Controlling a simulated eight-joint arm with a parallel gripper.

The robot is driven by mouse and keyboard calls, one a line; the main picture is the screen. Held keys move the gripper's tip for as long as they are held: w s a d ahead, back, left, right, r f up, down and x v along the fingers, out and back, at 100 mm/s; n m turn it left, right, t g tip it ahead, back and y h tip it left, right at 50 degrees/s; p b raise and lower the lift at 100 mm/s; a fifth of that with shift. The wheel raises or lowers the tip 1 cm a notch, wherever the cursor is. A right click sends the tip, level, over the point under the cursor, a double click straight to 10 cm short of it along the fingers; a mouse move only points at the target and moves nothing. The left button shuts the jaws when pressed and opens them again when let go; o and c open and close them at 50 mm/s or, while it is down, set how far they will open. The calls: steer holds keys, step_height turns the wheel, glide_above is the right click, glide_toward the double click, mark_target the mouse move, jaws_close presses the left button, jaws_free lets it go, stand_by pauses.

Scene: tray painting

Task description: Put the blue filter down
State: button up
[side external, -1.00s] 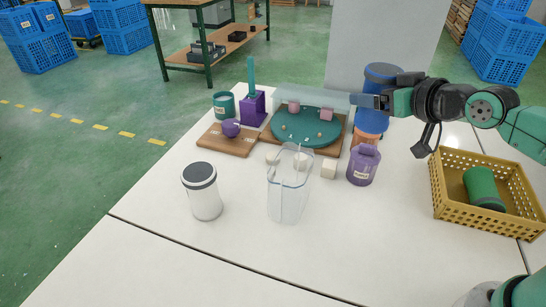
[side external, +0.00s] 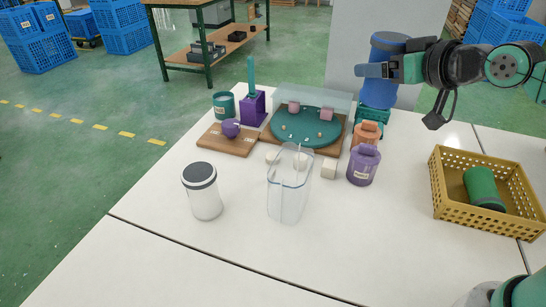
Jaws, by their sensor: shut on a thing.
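The blue filter (side external: 388,43) is a tall blue cylinder at the back right of the table. My gripper (side external: 366,70) is shut on it at mid-height, reaching in from the right, and hides part of it. The filter is upright, and its lower end (side external: 378,95) shows below my fingers. A teal thing (side external: 385,115) shows directly under it, partly hidden by the orange jar. I cannot tell whether the filter touches it.
An orange jar (side external: 366,134) and a purple jar (side external: 363,166) stand in front. A teal round tray (side external: 306,127) with a clear panel is to the left. A clear pitcher (side external: 289,190) and white canister (side external: 204,192) stand nearer. A yellow basket (side external: 455,190) is right.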

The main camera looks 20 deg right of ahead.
steer(key=s+a+f+n+g+y, duration=0.2)
steer(key=a+n+g+y, duration=0.1)
steer(key=a+n+y, duration=0.3)
steer(key=s+a+f+n+g+y, duration=0.25)
steer(key=a+n+y, duration=0.25)
steer(key=a, duration=0.3)
steer(key=s+a+r+n+g, duration=0.5)
steer(key=s+a+n+g, duration=0.4)
steer(key=n+g, duration=0.6)
steer(key=shift+m+g, duration=0.35)
steer(key=shift+m, duration=0.25)
step_height(320, 180, down, 19)
steer(key=shift+w, duration=0.15)
steer(key=o, duration=1.3)
